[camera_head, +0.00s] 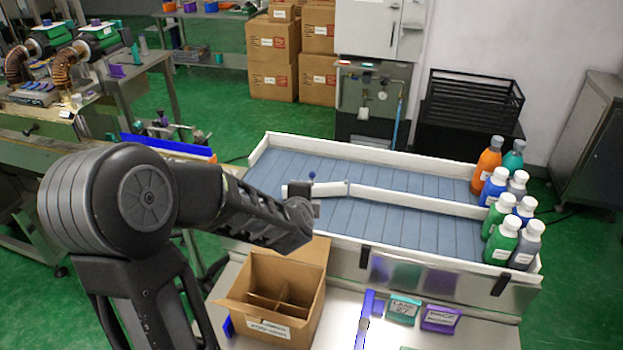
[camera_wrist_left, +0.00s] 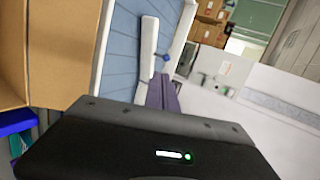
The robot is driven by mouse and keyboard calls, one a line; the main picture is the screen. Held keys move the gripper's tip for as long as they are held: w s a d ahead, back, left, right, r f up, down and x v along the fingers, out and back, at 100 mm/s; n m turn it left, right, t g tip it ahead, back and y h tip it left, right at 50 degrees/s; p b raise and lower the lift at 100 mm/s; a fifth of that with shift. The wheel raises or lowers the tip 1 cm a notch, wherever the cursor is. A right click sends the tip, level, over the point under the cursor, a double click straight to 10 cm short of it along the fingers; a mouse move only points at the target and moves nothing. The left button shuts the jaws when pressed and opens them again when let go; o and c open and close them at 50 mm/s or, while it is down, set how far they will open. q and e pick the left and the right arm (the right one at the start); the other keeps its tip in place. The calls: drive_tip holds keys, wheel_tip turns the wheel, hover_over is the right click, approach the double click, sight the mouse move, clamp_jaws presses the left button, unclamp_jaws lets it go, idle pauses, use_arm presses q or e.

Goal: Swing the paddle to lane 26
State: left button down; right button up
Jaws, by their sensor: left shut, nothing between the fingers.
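The paddle (camera_head: 328,188) is a short white bar with a small blue knob (camera_head: 312,175), at the left end of the white divider (camera_head: 420,203) on the blue slatted conveyor (camera_head: 390,180). It slants slightly out of line with the divider. In the left wrist view the paddle (camera_wrist_left: 148,45) and its blue knob (camera_wrist_left: 166,57) lie just beyond my fingers. My left gripper (camera_head: 303,210) is shut and empty, close to the paddle on its near side; I cannot tell whether they touch. Its fingers (camera_wrist_left: 163,93) also show in the wrist view. My right gripper is out of view.
Several capped bottles (camera_head: 502,240) stand at the conveyor's right end. An open carton with dividers (camera_head: 315,262) sits in front of the conveyor. A teal sign (camera_head: 404,309), seemingly reading lane 27, and a purple sign (camera_head: 441,319) lie nearby. White rails (camera_head: 390,155) edge the conveyor.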

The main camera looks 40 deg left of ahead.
sight(311, 178)
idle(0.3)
